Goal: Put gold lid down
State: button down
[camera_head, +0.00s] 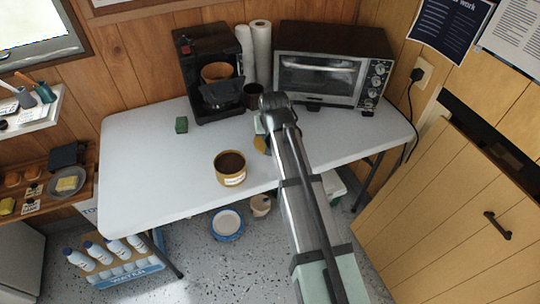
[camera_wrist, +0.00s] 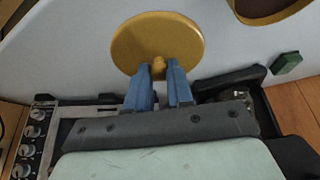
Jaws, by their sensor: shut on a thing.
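The gold lid (camera_wrist: 135,42) is a round disc with a small knob, seen in the wrist view. My gripper (camera_wrist: 158,72) has its blue fingers shut on the lid's knob. In the head view the lid (camera_head: 260,144) shows only as a sliver beside my arm, over the white table, right of the gold pot. Whether the lid touches the table or hangs just above it, I cannot tell. The gold pot (camera_head: 230,176) stands open near the table's front edge; part of it (camera_wrist: 262,8) shows at the top right of the wrist view.
On the white table (camera_head: 140,165), a coffee maker (camera_head: 190,75), paper rolls (camera_head: 262,50) and a toaster oven (camera_head: 320,82) stand along the back. A dark cup (camera_head: 252,96) is behind my gripper. A green sponge (camera_head: 181,125) lies at left. The left tabletop is clear.

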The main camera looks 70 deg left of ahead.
jog(key=shift+f, duration=4.3)
jog(key=shift+f, duration=0.15)
jog(key=c, duration=1)
grip_release()
jog(key=v, duration=1.2)
